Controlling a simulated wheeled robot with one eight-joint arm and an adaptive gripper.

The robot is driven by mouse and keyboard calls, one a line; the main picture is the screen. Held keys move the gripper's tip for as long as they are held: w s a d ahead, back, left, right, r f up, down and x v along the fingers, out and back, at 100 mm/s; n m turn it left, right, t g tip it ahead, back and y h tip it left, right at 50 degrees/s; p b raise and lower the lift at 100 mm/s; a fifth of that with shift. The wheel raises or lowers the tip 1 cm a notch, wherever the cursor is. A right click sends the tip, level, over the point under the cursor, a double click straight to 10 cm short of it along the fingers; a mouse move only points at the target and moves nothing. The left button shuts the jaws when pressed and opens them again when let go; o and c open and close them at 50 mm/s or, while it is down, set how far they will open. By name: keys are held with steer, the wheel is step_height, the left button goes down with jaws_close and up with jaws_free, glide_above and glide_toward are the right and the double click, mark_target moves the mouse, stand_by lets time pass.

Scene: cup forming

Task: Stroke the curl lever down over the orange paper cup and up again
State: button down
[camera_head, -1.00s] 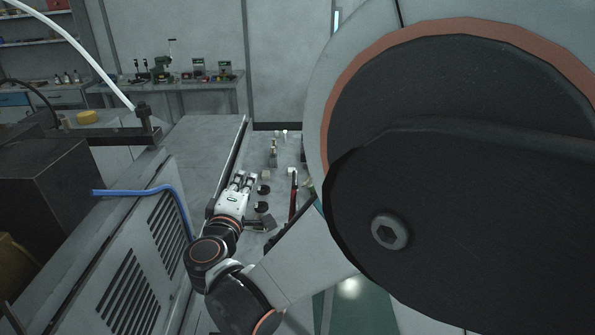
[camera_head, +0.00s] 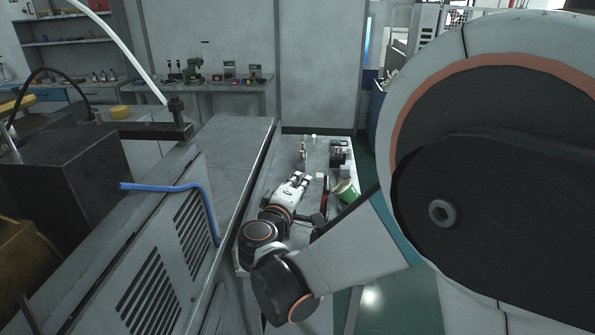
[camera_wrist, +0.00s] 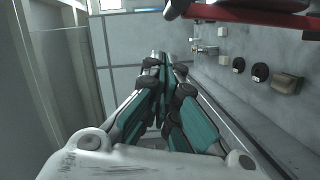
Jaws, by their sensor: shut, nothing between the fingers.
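My gripper (camera_head: 301,178) is over the narrow grey bench in the head view. In the wrist view its fingers (camera_wrist: 164,64) are together with nothing between them. A dark red upright bar (camera_head: 325,192), perhaps the curl lever, stands just right of the gripper in the head view. A red bar with dark parts (camera_wrist: 250,14) crosses the top right of the wrist view, apart from the fingertips. I cannot make out the orange paper cup in either view. My own arm and body hide part of the bench.
A green and cream cylinder (camera_head: 346,191) stands right of the red bar. Small fittings (camera_head: 302,153) and a dark device (camera_head: 338,154) are farther back on the bench. A grey machine cabinet (camera_head: 150,245) with a blue hose (camera_head: 165,187) stands at the left. Round black knobs (camera_wrist: 260,72) show in the wrist view.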

steer(key=d, duration=0.3)
steer(key=shift+s+f, duration=0.2)
steer(key=shift+f, duration=0.1)
steer(key=shift+d+f+m+b, duration=0.1)
steer(key=shift+d+m+b, duration=0.25)
steer(key=shift+d, duration=0.55)
